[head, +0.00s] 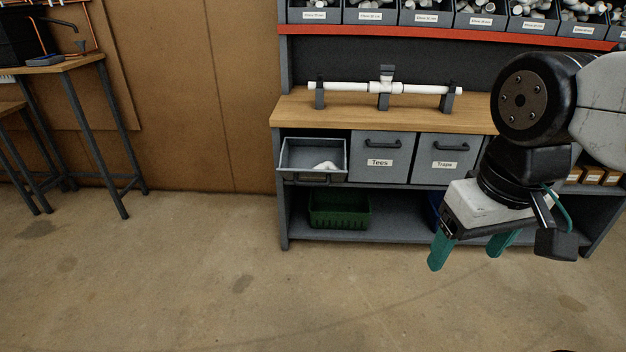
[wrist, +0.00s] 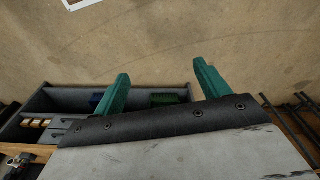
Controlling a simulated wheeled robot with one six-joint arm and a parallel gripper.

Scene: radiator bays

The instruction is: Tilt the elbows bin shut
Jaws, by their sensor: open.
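One grey bin (head: 313,157) at the left end of the row under the bench top is tilted open, with a white fitting (head: 326,166) inside. Its front label cannot be read from here; the two shut bins beside it read Tees (head: 380,163) and Traps (head: 445,164). My gripper (head: 468,252) is open and empty, with green fingers pointing down, in front of the bench and well to the right of the open bin. The wrist view also shows the gripper's two fingers (wrist: 163,88) apart with nothing between them.
The wooden bench top (head: 300,107) carries a white pipe assembly (head: 385,87) on stands. A green crate (head: 338,212) sits on the lower shelf, with a blue one partly hidden by my arm. A side table (head: 60,66) stands at left. The floor (head: 240,280) in front is clear.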

